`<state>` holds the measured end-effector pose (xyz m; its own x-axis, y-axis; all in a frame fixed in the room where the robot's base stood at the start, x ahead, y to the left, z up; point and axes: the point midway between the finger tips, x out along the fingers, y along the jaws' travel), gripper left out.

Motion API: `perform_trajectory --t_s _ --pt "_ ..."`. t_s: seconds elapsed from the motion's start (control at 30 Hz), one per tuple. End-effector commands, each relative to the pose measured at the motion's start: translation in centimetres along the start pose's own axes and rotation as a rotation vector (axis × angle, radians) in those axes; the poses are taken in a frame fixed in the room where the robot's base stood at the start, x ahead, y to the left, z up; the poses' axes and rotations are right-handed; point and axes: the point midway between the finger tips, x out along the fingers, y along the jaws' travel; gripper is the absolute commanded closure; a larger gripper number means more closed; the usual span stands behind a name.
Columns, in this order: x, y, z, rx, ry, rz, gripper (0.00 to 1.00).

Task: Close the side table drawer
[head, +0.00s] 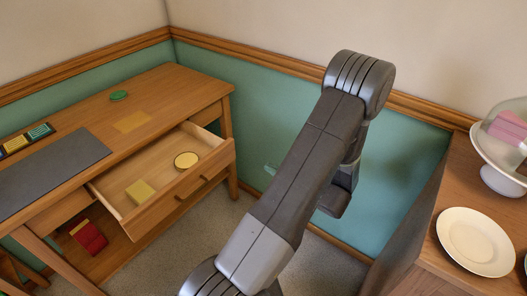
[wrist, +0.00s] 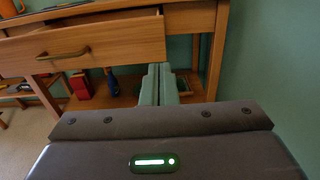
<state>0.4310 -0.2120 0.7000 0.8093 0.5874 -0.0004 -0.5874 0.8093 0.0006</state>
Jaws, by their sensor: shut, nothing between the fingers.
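The wooden side table (head: 185,92) stands at the left in the head view. Its drawer (head: 225,158) is pulled well out, with a bar handle on its front. The drawer front (wrist: 110,42) also shows in the wrist view, with its curved handle at left. My gripper (wrist: 160,72) is shut and empty. In the wrist view its fingertips appear by the lower right corner of the drawer front; I cannot tell whether they touch it. In the head view my arm hides most of the gripper.
A yellow block (head: 140,191) and a round yellow tin (head: 187,160) lie in the drawer. A red object (head: 90,237) sits on the lower shelf. A cabinet with a white plate (head: 475,241) and cake stand (head: 502,180) is at right. The green wall is close behind.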

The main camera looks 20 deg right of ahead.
Motion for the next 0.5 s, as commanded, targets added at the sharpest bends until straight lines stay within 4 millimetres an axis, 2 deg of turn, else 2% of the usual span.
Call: perform_trajectory --t_s 0.17,0.5 --pt "2.6 0.1 0.0 0.0 -0.001 0.005 1.0" --pt "9.4 0.1 0.0 -0.001 -0.001 0.006 1.0"
